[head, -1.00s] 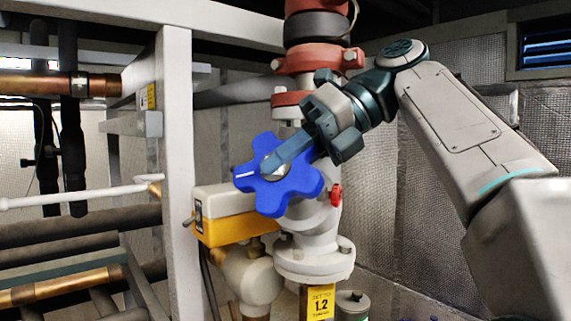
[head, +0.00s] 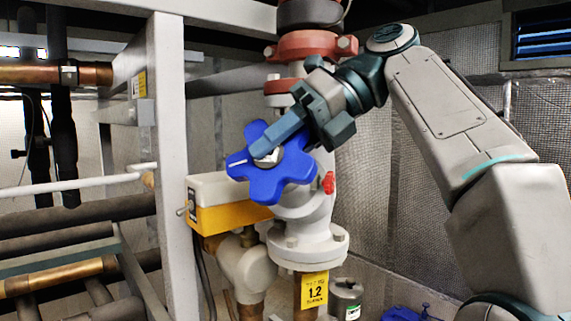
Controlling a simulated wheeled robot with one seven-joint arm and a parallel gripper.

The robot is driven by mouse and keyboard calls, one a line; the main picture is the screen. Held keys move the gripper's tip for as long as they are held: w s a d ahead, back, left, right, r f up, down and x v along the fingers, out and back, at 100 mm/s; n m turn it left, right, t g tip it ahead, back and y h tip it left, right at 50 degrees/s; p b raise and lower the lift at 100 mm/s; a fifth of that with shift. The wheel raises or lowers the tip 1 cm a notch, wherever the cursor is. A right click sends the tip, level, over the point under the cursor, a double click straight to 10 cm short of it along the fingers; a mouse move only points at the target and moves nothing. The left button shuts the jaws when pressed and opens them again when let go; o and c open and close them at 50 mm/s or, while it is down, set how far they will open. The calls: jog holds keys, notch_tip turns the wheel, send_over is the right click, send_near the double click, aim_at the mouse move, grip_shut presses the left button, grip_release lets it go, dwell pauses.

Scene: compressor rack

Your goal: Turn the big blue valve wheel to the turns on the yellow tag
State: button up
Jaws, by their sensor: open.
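The big blue valve wheel (head: 286,178) is star-shaped with rounded lobes and sits on the front of a white valve body. A white mark on it points left from a metal hub. The yellow tag (head: 315,290) hangs below the valve flange; it reads 1.2 turns, its top line blurred. My gripper (head: 266,150) reaches in from the upper right, with its blue-grey fingers in front of the wheel's hub and upper part. The jaws are open; one finger covers part of the wheel, and whether they touch it I cannot tell.
A white upright post (head: 170,160) stands left of the valve. A yellow and white box (head: 225,203) sits beside the wheel. A small red knob (head: 329,183) is close on its right. Another blue handle (head: 405,313) shows low at the right. Pipes fill the left side.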

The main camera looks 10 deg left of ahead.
jog(key=shift+y, duration=0.3)
jog(key=shift+s+d+f+m+t+y, duration=0.1)
jog(key=shift+m+t+y, duration=0.25)
jog(key=shift+t+y, duration=0.3)
jog(key=shift+s+d+m+t+y, duration=0.1)
jog(key=shift+m+t+y, duration=0.3)
jog(key=shift+y, duration=0.45)
jog(key=t+y, duration=0.1)
jog(key=m+t+y, duration=0.1)
jog(key=t, duration=0.1)
jog(key=m+t+y, duration=0.1)
jog(key=shift+s+f+t+y, duration=0.15)
jog(key=shift+f+t+y, duration=0.1)
jog(key=shift+y, duration=0.15)
jog(key=shift+d+m+t, duration=0.25)
jog(key=shift+t, duration=0.05)
jog(key=b+v, duration=0.3)
jog(key=v, duration=1.1)
notch_tip(320, 180, down, 31)
jog(key=w+n+h+b, duration=0.2)
jog(key=n+h+b, duration=0.4)
jog(key=n+h, duration=0.2)
jog(key=shift+w+n, duration=0.35)
jog(key=shift+n, duration=0.15)
jog(key=shift+d+f, duration=0.1)
